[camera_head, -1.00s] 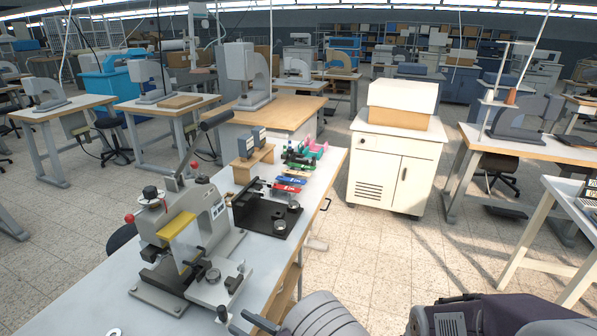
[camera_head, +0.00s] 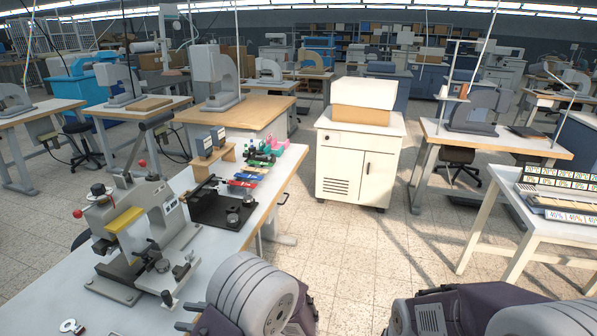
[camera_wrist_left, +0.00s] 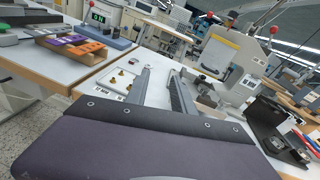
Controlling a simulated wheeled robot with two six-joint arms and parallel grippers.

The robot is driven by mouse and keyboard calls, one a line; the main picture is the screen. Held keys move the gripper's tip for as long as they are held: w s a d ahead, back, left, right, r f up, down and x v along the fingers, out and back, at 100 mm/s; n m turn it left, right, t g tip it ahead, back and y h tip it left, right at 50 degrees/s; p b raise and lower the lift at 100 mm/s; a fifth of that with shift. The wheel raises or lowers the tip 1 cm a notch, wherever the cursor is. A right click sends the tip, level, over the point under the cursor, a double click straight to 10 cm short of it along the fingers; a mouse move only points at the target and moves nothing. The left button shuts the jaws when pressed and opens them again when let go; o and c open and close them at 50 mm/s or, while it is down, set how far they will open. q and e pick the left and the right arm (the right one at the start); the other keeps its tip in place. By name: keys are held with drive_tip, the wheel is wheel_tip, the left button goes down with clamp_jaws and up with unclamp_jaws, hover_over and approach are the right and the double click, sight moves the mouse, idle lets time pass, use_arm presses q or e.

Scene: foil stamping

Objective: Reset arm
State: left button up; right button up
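My left arm comes in at the bottom of the head view, with the tips of my left gripper (camera_head: 184,316) at its left end, in front of the stamping press. In the left wrist view the two fingers of the left gripper (camera_wrist_left: 158,78) are spread apart with nothing between them. The grey stamping press (camera_head: 140,235) with a yellow block stands on the white table; it also shows in the left wrist view (camera_wrist_left: 228,62). My right arm shows at the bottom right of the head view, but its gripper is out of frame.
A black fixture (camera_head: 222,208) and several coloured foil pieces (camera_head: 245,180) lie behind the press. A white cabinet (camera_head: 355,160) stands beyond a clear floor strip. A white card (camera_wrist_left: 121,84) with small gold pieces lies near the left fingers. A table with labelled trays (camera_head: 560,195) is at right.

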use_arm(q)
drive_tip(key=s+a+r+n+g+h+p, duration=0.1)
drive_tip(key=s+a+n+g+h, duration=0.25)
drive_tip(key=s+n, duration=0.2)
drive_tip(key=s+a+n+g+h+p, duration=0.1)
drive_tip(key=s+a+n+g+h, duration=0.25)
drive_tip(key=s, duration=0.25)
drive_tip(key=w+d+f+n+t+h, duration=0.1)
drive_tip(key=d+f+n+t+h, duration=0.2)
drive_tip(key=d+n+h, duration=0.1)
drive_tip(key=w+d+f+n+t+h, duration=0.2)
drive_tip(key=d+n+h, duration=0.3)
drive_tip(key=d, duration=0.4)
drive_tip(key=shift+w+f+t+h+p, duration=0.25)
drive_tip(key=shift+f+t+h+p, duration=0.15)
drive_tip(key=shift+f+h, duration=0.1)
drive_tip(key=shift+r, duration=0.1)
idle(0.6)
